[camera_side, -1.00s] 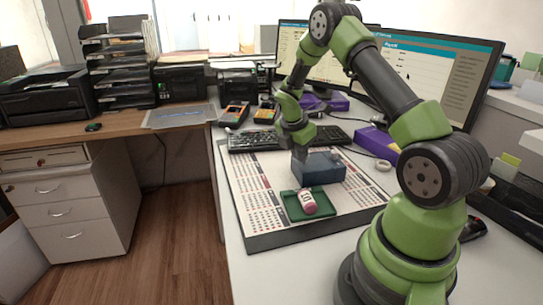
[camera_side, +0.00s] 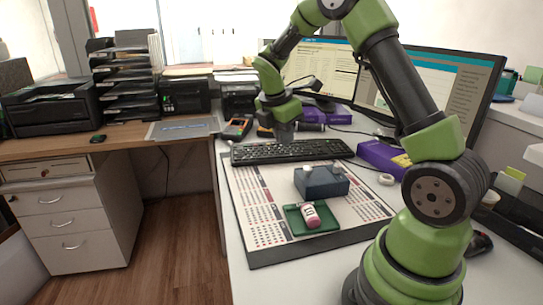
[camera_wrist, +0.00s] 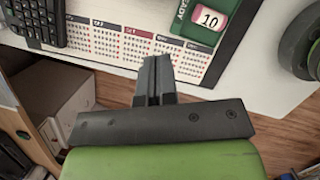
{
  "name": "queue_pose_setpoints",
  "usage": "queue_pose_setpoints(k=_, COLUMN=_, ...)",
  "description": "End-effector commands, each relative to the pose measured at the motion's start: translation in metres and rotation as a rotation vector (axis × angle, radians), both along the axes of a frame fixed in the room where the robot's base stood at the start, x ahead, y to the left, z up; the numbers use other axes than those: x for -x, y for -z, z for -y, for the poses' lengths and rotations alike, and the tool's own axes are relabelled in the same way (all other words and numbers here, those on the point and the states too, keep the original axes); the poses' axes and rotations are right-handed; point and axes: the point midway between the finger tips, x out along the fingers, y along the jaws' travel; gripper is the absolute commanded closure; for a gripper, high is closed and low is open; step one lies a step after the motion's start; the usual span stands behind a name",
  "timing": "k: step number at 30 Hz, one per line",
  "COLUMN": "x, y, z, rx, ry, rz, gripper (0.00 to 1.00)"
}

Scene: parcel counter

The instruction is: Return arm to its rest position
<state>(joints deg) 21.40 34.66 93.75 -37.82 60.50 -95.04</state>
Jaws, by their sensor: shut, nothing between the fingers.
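My gripper (camera_side: 284,132) is shut and empty, raised above the keyboard's left half in the side view. In the wrist view my gripper (camera_wrist: 158,80) shows its two fingers pressed together, with nothing between them. My green and black arm arches up from its base at the right of the counter. Below and to the right of the gripper, a pink and white labelled object (camera_side: 311,217) lies in a green tray (camera_side: 292,222). It shows in the wrist view as a pink item marked 10 (camera_wrist: 209,19).
A dark blue box (camera_side: 321,183) stands behind the tray on the calendar mat (camera_side: 258,228). A keyboard (camera_side: 290,151) lies behind the mat. Monitors (camera_side: 430,85), card terminals (camera_side: 236,130) and purple boxes (camera_side: 383,156) line the back and right. The mat's left part is clear.

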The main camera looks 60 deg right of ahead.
Motion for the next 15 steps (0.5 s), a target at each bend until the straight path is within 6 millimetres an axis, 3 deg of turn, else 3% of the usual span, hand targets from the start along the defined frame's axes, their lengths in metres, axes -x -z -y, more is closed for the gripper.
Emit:
queue_pose_setpoints(k=7, x=0.019, y=-0.064, z=-0.057, rx=-0.070, ry=0.333, rz=0.270, gripper=1.00)
queue_pose_setpoints(k=15, x=0.079, y=-0.119, z=-0.135, rx=-0.335, ry=0.876, rz=0.571, gripper=1.00)
